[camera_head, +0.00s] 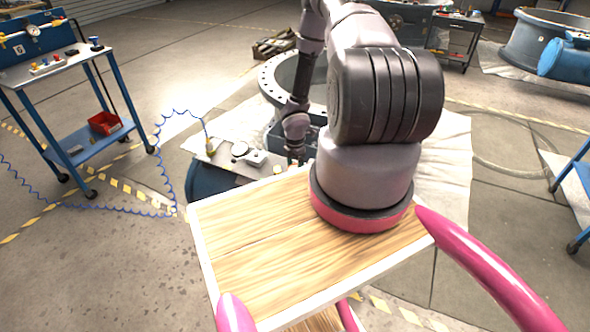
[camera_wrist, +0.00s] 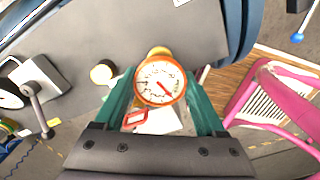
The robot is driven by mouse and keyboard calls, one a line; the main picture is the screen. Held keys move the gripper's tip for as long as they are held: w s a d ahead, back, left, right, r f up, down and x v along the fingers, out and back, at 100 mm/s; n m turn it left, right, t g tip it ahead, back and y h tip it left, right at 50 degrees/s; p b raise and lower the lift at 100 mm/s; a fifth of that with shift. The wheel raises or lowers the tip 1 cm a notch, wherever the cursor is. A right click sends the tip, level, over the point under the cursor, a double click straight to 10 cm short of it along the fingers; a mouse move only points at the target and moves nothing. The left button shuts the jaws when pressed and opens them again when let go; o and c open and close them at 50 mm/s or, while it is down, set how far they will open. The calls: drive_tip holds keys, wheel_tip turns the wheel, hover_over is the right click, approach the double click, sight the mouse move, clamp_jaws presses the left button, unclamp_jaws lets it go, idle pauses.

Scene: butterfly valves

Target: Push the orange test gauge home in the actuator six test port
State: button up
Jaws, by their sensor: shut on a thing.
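The orange test gauge (camera_wrist: 160,82), with a white dial and red needle, faces the wrist camera. My gripper (camera_wrist: 160,90) is shut on it, with one green finger on each side of the gauge. A brass-coloured part (camera_wrist: 158,51) shows just beyond the gauge's top rim. I cannot tell whether it is the gauge's stem or the port, or how deep the gauge sits. In the head view my gripper (camera_head: 295,158) is small and low over the right side of the grey actuator top plate (camera_head: 222,172); the gauge cannot be made out there.
A yellow fitting (camera_wrist: 102,73) stands on the plate left of the gauge. A grey box with a lever (camera_wrist: 42,88) is farther left. A coiled blue hose (camera_head: 165,125) runs to the plate's left side. A blue cart (camera_head: 75,75) stands at the left, with open floor between.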

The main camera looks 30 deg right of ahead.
drive_tip(key=shift+f, duration=0.35)
idle(0.5)
drive_tip(key=o, duration=1.2)
drive_tip(key=shift+r, duration=3.75)
